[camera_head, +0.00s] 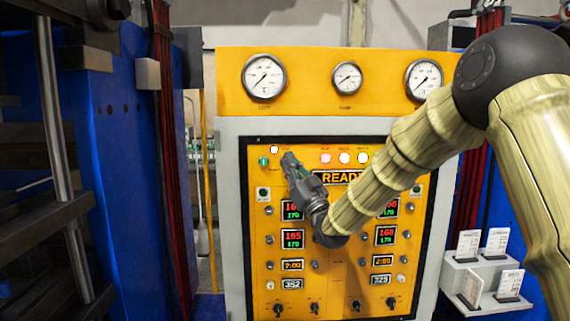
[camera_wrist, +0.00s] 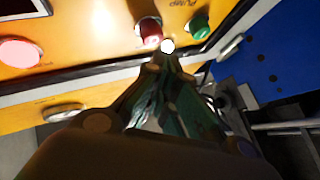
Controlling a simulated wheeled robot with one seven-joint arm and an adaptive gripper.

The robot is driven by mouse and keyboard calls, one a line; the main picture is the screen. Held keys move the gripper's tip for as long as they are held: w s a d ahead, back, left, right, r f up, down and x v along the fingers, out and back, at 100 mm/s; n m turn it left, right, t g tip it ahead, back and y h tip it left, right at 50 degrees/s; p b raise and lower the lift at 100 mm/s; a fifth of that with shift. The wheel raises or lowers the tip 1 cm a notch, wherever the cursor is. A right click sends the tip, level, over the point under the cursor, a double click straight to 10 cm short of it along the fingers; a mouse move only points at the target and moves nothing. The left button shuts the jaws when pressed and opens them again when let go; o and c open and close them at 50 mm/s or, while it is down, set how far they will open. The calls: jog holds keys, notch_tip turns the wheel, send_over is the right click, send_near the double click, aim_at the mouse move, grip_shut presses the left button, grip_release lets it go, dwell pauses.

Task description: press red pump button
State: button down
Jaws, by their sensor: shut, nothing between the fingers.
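The red pump button (camera_wrist: 149,30) shows at the top of the wrist view, beside a green button (camera_wrist: 198,27) and a partly cut "PUMP" label. In the head view the green button (camera_head: 264,161) is at the panel's upper left; I cannot make out the red button clearly there. My gripper (camera_head: 288,157) is shut and empty, its tips pointing up and left in front of the panel, close to these buttons. In the wrist view the shut fingertips (camera_wrist: 168,64) appear just below the red button; I cannot tell whether they touch anything. A bright white spot (camera_wrist: 167,46) lies between them.
The yellow panel (camera_head: 340,265) carries a READY sign, digital displays and several knobs, partly covered by my arm. Gauges (camera_head: 264,77) sit above. A blue machine frame (camera_head: 130,180) stands at left. A card holder (camera_head: 483,284) is at lower right.

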jog(key=shift+w+f+b, duration=0.1)
jog(key=shift+w+b, duration=0.1)
jog(key=shift+b, duration=0.1)
jog(key=shift+w, duration=0.25)
jog(key=shift+w+b, duration=0.4)
jog(key=shift+w, duration=0.45)
dwell(1.5)
jog(key=shift+s, duration=0.15)
jog(key=shift+s+b, duration=0.65)
jog(key=shift+s, duration=0.5)
